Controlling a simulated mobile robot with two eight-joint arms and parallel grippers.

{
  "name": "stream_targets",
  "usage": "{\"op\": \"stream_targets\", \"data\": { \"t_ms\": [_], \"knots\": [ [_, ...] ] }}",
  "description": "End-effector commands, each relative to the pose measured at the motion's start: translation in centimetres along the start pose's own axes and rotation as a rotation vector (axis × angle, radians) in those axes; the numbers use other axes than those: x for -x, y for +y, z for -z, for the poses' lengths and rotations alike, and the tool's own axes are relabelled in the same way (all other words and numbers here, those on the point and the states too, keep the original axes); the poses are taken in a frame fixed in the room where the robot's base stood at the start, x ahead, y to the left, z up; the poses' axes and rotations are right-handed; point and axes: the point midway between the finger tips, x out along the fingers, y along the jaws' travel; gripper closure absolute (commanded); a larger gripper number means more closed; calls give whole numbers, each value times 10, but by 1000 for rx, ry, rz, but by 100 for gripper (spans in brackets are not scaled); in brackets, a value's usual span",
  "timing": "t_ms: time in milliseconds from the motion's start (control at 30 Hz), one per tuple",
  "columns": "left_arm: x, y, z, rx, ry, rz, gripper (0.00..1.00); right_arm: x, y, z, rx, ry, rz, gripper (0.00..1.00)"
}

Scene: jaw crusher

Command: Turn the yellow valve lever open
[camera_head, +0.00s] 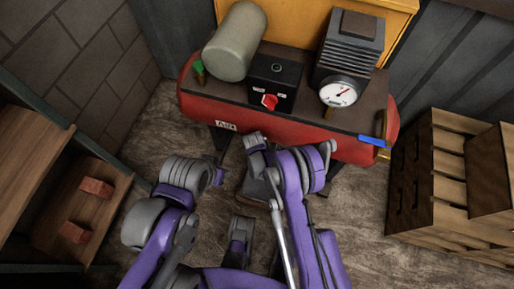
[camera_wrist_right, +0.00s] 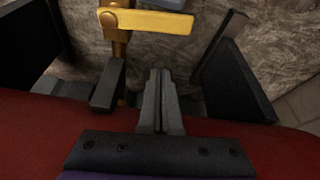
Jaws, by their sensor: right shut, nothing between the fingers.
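The yellow valve lever (camera_wrist_right: 150,22) shows in the right wrist view, at the top middle. It lies roughly crosswise, pointing right from its pivot bolt on a brass-coloured valve body (camera_wrist_right: 118,45). My right gripper (camera_wrist_right: 158,75) is shut and empty. In that picture its fingertips are just below the lever, with a visible gap; depth is hard to judge. In the head view I cannot make out this lever near my arms. My left gripper (camera_head: 219,167) is by the front of the red tank, left of my right arm; its fingers are too small to read.
The red tank (camera_head: 190,105) carries a grey cylinder (camera_head: 236,42), a black box (camera_head: 273,82) with a red knob, a gauge (camera_head: 341,92) and a blue lever (camera_head: 373,141). Wooden crates (camera_head: 440,190) stand right. Shelves (camera_head: 75,215) stand left. Dark plates flank my right gripper.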

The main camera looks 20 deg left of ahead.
Motion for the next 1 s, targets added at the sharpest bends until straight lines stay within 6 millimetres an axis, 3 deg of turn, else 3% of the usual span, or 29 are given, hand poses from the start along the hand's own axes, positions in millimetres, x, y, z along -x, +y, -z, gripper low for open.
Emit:
{"op": "stream_targets", "data": {
  "t_ms": [100, 400, 1000],
  "knots": [
    [-6, 0, -2, 0, -2, 0, 50, -27, 0, -1, -2, -1, 0, 100],
    [-5, 0, -2, 0, -2, 0, 50, -11, 0, -35, -1, 0, 1, 100],
    [-8, 0, -3, 0, -3, 0, 50, -10, 4, -38, 10, -1, 5, 100]
  ]
}}
